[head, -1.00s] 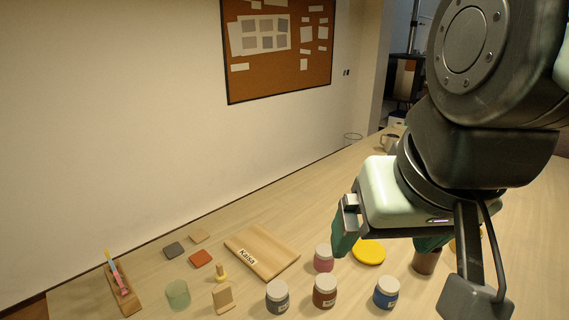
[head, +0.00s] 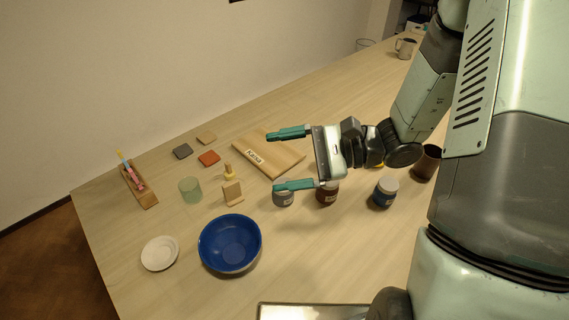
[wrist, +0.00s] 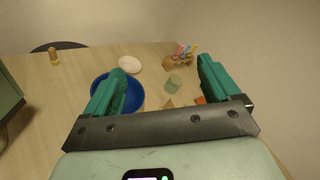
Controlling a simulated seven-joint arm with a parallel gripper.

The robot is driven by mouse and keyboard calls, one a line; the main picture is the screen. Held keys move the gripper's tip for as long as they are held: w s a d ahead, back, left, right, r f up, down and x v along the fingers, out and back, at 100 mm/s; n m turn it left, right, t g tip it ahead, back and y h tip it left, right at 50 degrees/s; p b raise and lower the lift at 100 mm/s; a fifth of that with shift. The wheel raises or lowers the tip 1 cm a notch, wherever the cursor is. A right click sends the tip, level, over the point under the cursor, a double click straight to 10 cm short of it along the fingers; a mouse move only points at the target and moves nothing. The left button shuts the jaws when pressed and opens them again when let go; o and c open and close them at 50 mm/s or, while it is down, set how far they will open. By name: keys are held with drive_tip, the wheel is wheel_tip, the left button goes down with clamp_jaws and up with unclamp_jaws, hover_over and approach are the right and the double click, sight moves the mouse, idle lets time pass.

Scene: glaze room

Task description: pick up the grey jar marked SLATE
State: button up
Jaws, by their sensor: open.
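A grey jar (head: 283,199) with a pale lid stands on the table in the head view. Its label is too small to read, and one finger of my gripper crosses in front of its top. My gripper (head: 274,162) is open and empty, its fingers pointing left in the head view, over the edge of the wooden board and the grey jar. Both fingers also show in the wrist view (wrist: 160,70), with nothing between them. The grey jar is not visible in the wrist view.
A brown jar (head: 327,196) stands right of the grey jar, then a blue jar (head: 384,193) and a brown cup (head: 427,163). A labelled wooden board (head: 285,157) lies behind. A blue bowl (head: 230,245), white plate (head: 160,253) and green glass (head: 190,190) are left.

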drive_tip(key=w+d+f+m+t, duration=0.1)
drive_tip(key=w+f+m+t, duration=0.1)
drive_tip(key=f+m+t, duration=0.35)
drive_tip(key=w+d+f+m+t, duration=0.2)
drive_tip(key=w+f+m+t, duration=0.1)
drive_tip(key=f+m+t, duration=0.25)
drive_tip(key=m+t+h, duration=0.4)
drive_tip(key=m, duration=0.3)
approach(283, 192)
drive_tip(key=shift+w+a+f, duration=0.1)
drive_tip(key=shift+w, duration=0.5)
drive_tip(key=shift+w+a+f, duration=0.1)
drive_tip(key=shift+w+f, duration=0.05)
drive_tip(key=shift+w, duration=0.45)
drive_tip(key=shift+w+a+f+h, duration=0.1)
drive_tip(key=shift+w+a+h, duration=0.15)
drive_tip(key=shift+w+h, duration=0.05)
drive_tip(key=x, duration=1)
drive_tip(key=shift+r, duration=0.3)
drive_tip(key=shift+d, duration=0.1)
drive_tip(key=c, duration=1.3)
drive_tip(key=shift+c, duration=0.2)
